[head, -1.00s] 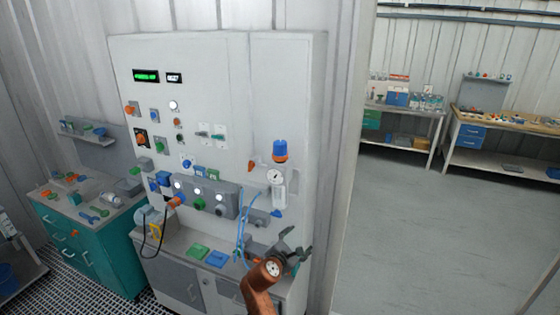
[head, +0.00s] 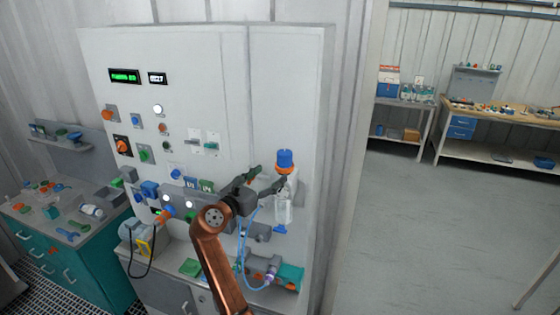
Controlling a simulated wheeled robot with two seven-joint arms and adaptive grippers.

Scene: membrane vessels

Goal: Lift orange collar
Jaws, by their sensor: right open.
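The orange collar (head: 284,169) sits around the base of the blue cap (head: 285,157), on the right part of the white cabinet front. A clear vessel (head: 283,210) hangs below it, with a blue piece at its bottom. My right gripper (head: 271,178) is open, its dark fingers pointing right, just left of and slightly below the collar. One fingertip overlaps the area under the collar in the picture; I cannot tell whether it touches. The gripper hides the round gauge area beside the vessel. My left gripper is not in view.
The white cabinet (head: 205,60) carries several knobs, switches and a green display (head: 125,76). Blue tubing (head: 243,240) hangs below my right gripper. A grey and teal fitting (head: 290,275) lies on the ledge. A teal bench (head: 95,270) stands left; open floor (head: 430,220) lies right.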

